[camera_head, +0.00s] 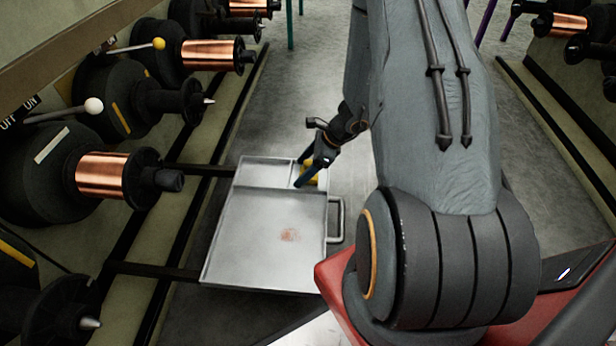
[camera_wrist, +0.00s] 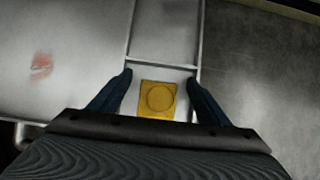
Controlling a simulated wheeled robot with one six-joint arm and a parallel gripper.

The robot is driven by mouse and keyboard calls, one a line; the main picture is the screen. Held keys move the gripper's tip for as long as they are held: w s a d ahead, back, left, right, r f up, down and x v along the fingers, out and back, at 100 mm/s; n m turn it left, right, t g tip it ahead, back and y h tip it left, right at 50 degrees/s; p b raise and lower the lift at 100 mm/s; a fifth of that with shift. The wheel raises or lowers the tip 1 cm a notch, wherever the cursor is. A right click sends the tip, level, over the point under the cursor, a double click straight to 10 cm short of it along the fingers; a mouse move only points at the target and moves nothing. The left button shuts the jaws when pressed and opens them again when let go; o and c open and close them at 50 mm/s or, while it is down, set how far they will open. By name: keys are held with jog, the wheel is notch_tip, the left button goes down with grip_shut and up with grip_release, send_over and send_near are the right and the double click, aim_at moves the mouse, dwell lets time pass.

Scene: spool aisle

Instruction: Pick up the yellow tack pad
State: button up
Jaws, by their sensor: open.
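The yellow tack pad (camera_wrist: 158,99) lies flat in a small compartment of the metal tray. It is a yellow square with a round mark on it. My gripper (camera_wrist: 160,80) is open, with one blue finger on each side of the pad in the wrist view. I cannot tell how far above the pad the fingertips are. In the head view my gripper (camera_head: 307,172) is over the tray's far right compartment, and the yellow pad (camera_head: 313,180) shows only partly behind the fingers.
The metal tray (camera_head: 250,240) has a large section with a reddish smudge, low dividers and a handle (camera_head: 337,220) on its right side. Copper spools (camera_head: 102,175) on dark spindles stand along the left. Bare floor (camera_head: 310,80) lies beyond the tray.

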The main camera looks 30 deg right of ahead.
jog(key=shift+w+a+f, duration=0.1)
jog(key=shift+f, duration=0.2)
jog(key=shift+r, duration=0.1)
jog(key=c, duration=1.2)
jog(key=shift+r, duration=0.1)
jog(key=shift+c, duration=0.2)
notch_tip(320, 180, up, 10)
jog(key=p, duration=0.5)
